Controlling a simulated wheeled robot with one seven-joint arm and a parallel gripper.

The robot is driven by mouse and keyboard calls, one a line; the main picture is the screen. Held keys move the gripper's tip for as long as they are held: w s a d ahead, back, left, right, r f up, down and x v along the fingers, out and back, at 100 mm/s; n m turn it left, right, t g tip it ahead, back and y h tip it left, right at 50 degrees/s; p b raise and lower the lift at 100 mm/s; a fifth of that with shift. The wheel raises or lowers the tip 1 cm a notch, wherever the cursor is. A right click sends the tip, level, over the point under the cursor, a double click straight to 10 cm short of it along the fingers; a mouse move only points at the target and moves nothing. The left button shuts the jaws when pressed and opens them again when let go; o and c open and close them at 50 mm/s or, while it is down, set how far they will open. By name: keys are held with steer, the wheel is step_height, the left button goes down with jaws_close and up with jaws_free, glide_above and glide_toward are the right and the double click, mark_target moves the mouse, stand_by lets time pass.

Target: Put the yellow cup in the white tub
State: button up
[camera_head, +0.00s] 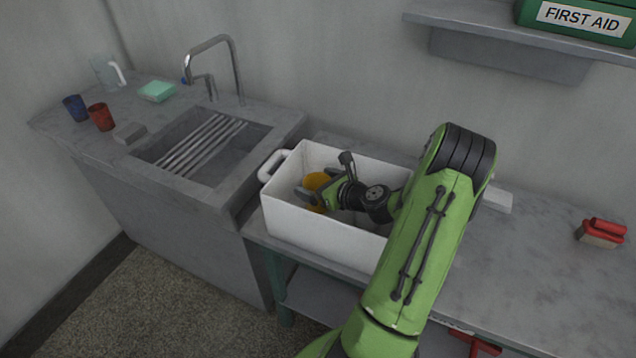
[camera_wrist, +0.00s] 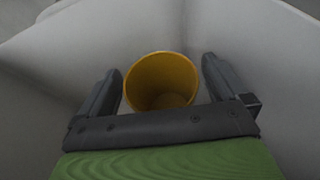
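The yellow cup (camera_head: 316,181) is inside the white tub (camera_head: 318,231), near its left end. My gripper (camera_head: 318,183) reaches down into the tub at the cup. In the wrist view, the cup (camera_wrist: 161,82) shows its open mouth towards the camera and lies between the two fingers of my gripper (camera_wrist: 162,66). The fingers are spread, with a narrow gap beside the cup, clearer on the right. The cup's lower part and its contact with the tub floor are hidden.
The tub stands on a grey bench (camera_head: 560,290) beside a sink (camera_head: 205,150) with a tall tap (camera_head: 235,70). A blue cup (camera_head: 75,107) and a red cup (camera_head: 101,117) stand left of the sink. A red-handled brush (camera_head: 602,233) lies at right. A shelf (camera_head: 480,20) overhangs the bench.

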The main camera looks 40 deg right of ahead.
steer(key=shift+r+p, duration=0.4)
steer(key=shift+r, duration=0.45)
steer(key=p+v, duration=0.1)
steer(key=v, duration=1)
steer(key=shift+s+p, duration=0.35)
steer(key=shift+s, duration=0.1)
